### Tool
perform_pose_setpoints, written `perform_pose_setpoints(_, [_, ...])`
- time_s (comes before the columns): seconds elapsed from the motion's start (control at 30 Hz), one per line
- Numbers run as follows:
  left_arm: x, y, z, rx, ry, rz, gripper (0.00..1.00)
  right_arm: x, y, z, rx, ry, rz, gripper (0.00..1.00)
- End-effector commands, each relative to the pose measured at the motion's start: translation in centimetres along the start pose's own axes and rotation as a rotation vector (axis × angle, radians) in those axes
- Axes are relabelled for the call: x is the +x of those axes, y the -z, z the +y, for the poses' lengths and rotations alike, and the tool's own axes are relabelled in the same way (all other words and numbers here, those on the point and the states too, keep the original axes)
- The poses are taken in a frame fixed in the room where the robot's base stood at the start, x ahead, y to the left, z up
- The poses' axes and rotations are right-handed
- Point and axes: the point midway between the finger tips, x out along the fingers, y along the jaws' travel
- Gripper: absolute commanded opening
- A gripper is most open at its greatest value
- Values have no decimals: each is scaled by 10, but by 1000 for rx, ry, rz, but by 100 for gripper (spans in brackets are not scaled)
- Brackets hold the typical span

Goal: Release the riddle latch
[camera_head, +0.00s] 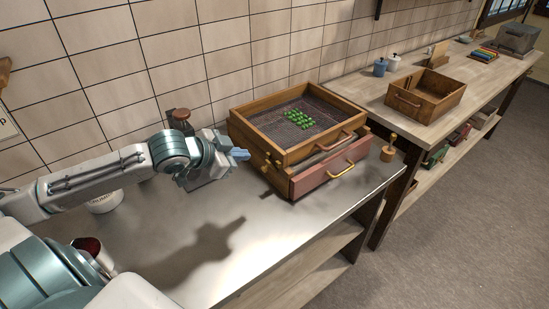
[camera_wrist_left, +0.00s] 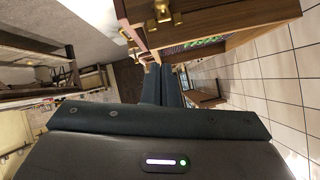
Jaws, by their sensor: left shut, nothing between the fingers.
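The riddle (camera_head: 240,128) is a wooden-framed sieve with dark mesh and several green pieces on it. It sits on a wooden box with a reddish drawer (camera_head: 322,172) and a brass handle. A small brass fitting, which looks like the latch (camera_head: 267,160), is on the box's left side; brass fittings also show in the left wrist view (camera_wrist_left: 162,12). My left gripper (camera_head: 241,154) is shut and empty, just left of the box's side, apart from the fitting as far as I can tell. Its fingers (camera_wrist_left: 163,85) point towards the box. My right gripper is not in view.
A wooden knobbed peg (camera_head: 389,149) stands right of the box. A dark jar with a brown top (camera_head: 180,118) is behind my left wrist. The metal worktop (camera_head: 250,240) is clear in front. An open wooden crate (camera_head: 425,96) stands on the right bench.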

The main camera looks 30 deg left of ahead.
Motion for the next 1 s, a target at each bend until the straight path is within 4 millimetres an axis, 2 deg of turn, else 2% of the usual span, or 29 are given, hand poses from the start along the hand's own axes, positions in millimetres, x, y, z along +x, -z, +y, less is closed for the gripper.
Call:
perform_pose_setpoints(0.53, [-2,1,2,7,1,-2,0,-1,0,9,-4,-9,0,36])
perform_pose_setpoints(1.0, [21,2,2,3,1,1,0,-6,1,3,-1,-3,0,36])
